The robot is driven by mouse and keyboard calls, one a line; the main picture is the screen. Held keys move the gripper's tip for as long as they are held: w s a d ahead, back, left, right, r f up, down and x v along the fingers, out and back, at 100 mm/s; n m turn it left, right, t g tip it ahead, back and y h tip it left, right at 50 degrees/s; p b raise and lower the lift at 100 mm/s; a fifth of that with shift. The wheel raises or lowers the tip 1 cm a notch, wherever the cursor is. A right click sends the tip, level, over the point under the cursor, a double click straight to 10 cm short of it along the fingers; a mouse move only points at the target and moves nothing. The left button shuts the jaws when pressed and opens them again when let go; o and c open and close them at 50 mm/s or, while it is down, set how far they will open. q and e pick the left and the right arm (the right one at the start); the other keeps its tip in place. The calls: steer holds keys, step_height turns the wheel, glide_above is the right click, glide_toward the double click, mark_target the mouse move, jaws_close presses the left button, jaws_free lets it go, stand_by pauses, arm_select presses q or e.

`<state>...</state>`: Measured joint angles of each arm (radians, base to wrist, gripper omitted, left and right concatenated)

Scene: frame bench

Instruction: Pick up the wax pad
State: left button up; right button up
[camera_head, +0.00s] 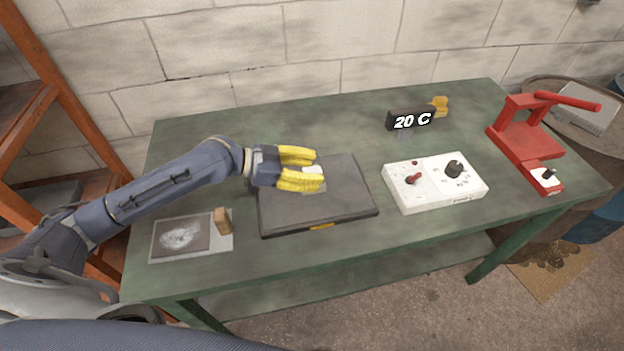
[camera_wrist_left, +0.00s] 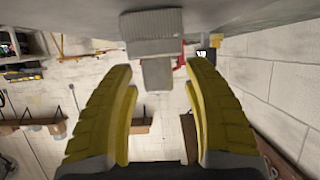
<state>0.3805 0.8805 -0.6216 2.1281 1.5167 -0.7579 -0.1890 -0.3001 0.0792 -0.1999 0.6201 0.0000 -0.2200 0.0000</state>
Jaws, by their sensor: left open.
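A small pale block (camera_head: 313,170) on a flat grey piece (camera_head: 318,186) lies on the dark plate (camera_head: 283,212), and appears to be the wax pad. In the left wrist view a ridged grey pad (camera_wrist_left: 152,24) with a paler block (camera_wrist_left: 157,73) shows ahead of the fingers. My left gripper (camera_head: 308,170) has yellow ridged fingers and is open over the plate, its tips close to the pale block. The fingers partly hide the pad, and I cannot tell whether they touch it. The left gripper also shows in the wrist view (camera_wrist_left: 166,70). My right gripper is not in view.
A wooden block (camera_head: 222,221) stands on a sheet with a dark picture (camera_head: 181,235). A white control box (camera_head: 435,184) with switches, a display reading 20 C (camera_head: 411,119) and a red press (camera_head: 524,140) stand to the right on the green table (camera_head: 270,128).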

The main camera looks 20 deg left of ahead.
arm_select(q)
jaws_close()
stand_by(0.5)
steer(key=shift+r, duration=0.1)
